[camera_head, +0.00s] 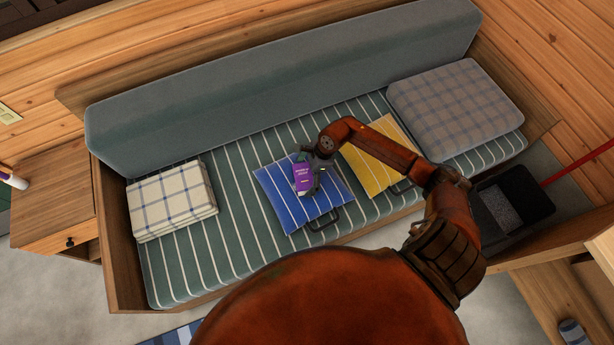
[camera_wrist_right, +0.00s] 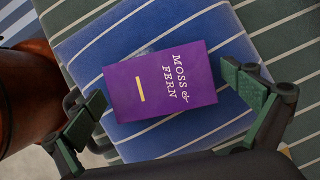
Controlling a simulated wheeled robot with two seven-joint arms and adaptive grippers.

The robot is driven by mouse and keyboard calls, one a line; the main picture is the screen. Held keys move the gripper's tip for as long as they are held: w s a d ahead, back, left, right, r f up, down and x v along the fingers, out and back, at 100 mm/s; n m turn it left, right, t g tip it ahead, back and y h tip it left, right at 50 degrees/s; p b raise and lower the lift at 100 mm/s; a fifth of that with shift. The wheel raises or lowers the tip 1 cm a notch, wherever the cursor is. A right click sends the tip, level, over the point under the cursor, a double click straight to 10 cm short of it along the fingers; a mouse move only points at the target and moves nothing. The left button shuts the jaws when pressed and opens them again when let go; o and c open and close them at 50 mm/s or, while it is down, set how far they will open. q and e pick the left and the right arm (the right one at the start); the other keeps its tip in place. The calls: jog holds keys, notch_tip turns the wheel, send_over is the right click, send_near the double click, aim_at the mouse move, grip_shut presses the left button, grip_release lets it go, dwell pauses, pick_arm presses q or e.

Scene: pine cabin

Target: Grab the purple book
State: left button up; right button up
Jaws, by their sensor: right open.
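The purple book (camera_head: 303,179) lies on a blue striped cushion (camera_head: 270,190) on the daybed. In the right wrist view the book (camera_wrist_right: 150,100), lettered "MOSS & FERN", lies flat with its cover up. My right gripper (camera_head: 312,172) is over the book in the head view. In the right wrist view my right gripper (camera_wrist_right: 168,105) is open, with one green-padded finger at either side of the book. My left gripper is not in view.
The daybed has a grey backrest (camera_head: 280,85). A yellow striped cushion (camera_head: 372,160) lies right of the blue one, with a checked pillow (camera_head: 455,105) beyond. A folded checked blanket (camera_head: 172,200) lies at the left. A wooden side table (camera_head: 55,200) stands at far left.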

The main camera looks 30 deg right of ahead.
jog(key=c, duration=1.3)
